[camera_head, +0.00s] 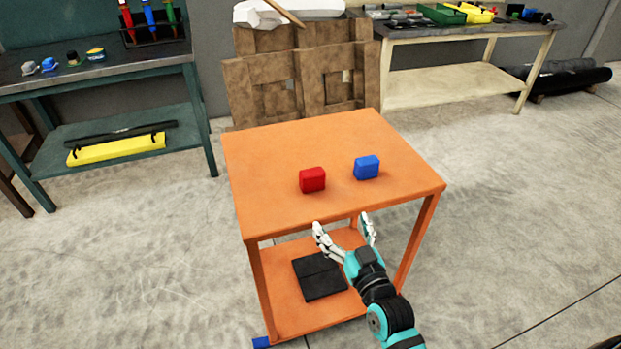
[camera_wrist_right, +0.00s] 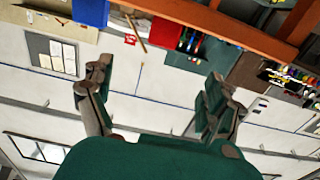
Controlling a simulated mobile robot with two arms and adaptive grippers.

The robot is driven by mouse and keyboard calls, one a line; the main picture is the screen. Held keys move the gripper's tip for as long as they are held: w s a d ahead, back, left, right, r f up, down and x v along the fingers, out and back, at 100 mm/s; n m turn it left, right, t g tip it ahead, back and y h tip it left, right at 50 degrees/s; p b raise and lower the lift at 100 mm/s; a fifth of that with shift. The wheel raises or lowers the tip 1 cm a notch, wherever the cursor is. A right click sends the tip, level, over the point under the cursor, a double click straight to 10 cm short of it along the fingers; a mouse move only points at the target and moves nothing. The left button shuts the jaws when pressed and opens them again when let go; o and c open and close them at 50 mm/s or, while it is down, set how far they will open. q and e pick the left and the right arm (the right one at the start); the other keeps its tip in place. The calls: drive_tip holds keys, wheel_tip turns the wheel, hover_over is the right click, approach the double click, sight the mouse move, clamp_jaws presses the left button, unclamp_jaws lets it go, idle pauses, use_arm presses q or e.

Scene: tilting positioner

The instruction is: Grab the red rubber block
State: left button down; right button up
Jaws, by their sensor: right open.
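The red rubber block (camera_head: 312,180) rests on the orange table top (camera_head: 270,150), near its middle. My right gripper (camera_head: 342,223) is open and empty. In the head view it shows in front of the table's near edge, below the red block in the picture and apart from it. In the right wrist view its two fingers (camera_wrist_right: 157,82) are spread wide with nothing between them. My left gripper is not in view.
A blue block (camera_head: 367,167) sits right of the red one with a gap between. A black flat item (camera_head: 320,277) lies on the table's lower shelf. A brown wooden pallet (camera_head: 250,85) stands behind the table. Workbenches stand at back left (camera_head: 100,72) and back right (camera_head: 450,85).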

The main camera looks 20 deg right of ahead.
approach(315, 178)
drive_tip(key=w, duration=0.2)
drive_tip(key=w+p, duration=0.1)
drive_tip(key=w, duration=0.1)
drive_tip(key=shift+w+d, duration=0.1)
drive_tip(key=shift+d, duration=0.15)
drive_tip(key=shift+w, duration=0.45)
drive_tip(key=w, duration=0.2)
drive_tip(key=w+a+p, duration=0.1)
drive_tip(key=w, duration=0.1)
drive_tip(key=shift+w, duration=0.2)
drive_tip(key=shift+w+f, duration=0.1)
drive_tip(key=shift+w, duration=0.15)
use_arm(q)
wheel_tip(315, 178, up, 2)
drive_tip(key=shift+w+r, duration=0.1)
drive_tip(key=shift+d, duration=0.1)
use_arm(e)
drive_tip(key=shift+s, duration=0.1)
drive_tip(key=shift+c, duration=0.4)
drive_tip(key=c, duration=1.3)
